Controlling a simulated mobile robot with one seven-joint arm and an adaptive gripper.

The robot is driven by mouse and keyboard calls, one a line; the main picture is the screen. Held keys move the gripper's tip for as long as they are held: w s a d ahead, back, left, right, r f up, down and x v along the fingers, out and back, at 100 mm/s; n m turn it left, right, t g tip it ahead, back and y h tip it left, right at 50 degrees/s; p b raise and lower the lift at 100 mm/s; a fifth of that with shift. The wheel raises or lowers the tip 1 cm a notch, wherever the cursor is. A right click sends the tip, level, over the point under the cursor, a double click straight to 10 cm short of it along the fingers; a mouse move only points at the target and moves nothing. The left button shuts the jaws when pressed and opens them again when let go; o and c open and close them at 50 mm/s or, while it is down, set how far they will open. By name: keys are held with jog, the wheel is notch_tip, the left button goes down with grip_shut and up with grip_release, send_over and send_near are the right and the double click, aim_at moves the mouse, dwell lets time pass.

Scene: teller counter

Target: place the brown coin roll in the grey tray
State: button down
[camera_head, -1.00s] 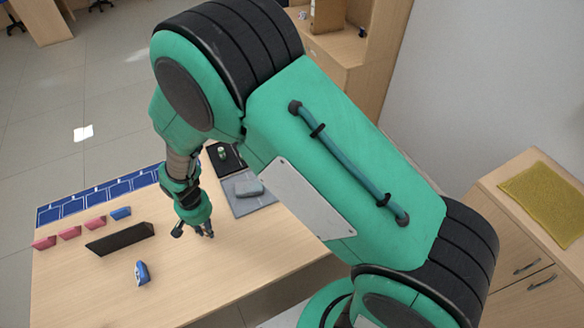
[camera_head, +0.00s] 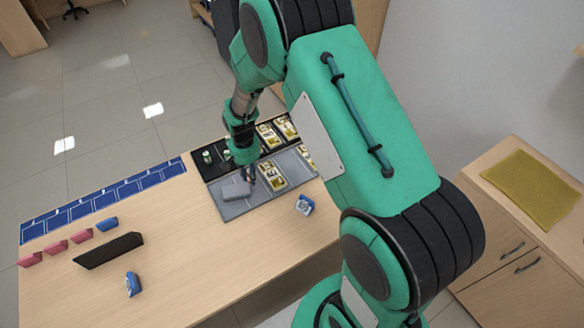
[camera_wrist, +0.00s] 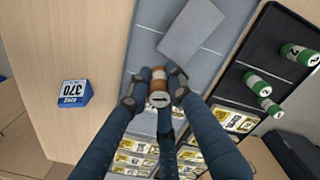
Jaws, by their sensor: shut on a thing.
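The brown coin roll (camera_wrist: 159,86) has an orange-brown wrapper with a pale band, and sits between my fingertips in the wrist view. My gripper (camera_wrist: 155,92) is shut on it. In the head view my gripper (camera_head: 249,178) is over the grey tray (camera_head: 233,211), and the roll cannot be made out there. The grey tray also shows under the roll in the wrist view (camera_wrist: 139,70). I cannot tell how high the roll is above the tray floor. A flat grey block (camera_head: 236,190) lies in the tray beside my gripper.
Banknote bundles (camera_head: 271,175) lie in the tray's right part. A black tray (camera_head: 217,168) behind holds green coin rolls (camera_head: 207,156) and more bundles. A blue-and-white block (camera_head: 304,205) stands in front. Pink blocks (camera_head: 55,247) and a dark bar (camera_head: 108,250) are at left. The table's middle is clear.

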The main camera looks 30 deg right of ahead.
jog(key=d+r+m, duration=0.2)
jog(key=d+m, duration=0.1)
jog(key=d, duration=1.9)
jog(key=shift+s, duration=0.4)
send_over(301, 172)
jog(key=shift+w+f+b, duration=0.1)
jog(key=shift+f+b, duration=0.35)
jog(key=shift+f, duration=2.65)
jog(key=shift+f+b, duration=0.35)
jog(key=shift+f, duration=1.5)
jog(key=shift+f, duration=0.1)
jog(key=c, duration=1.6)
grip_release()
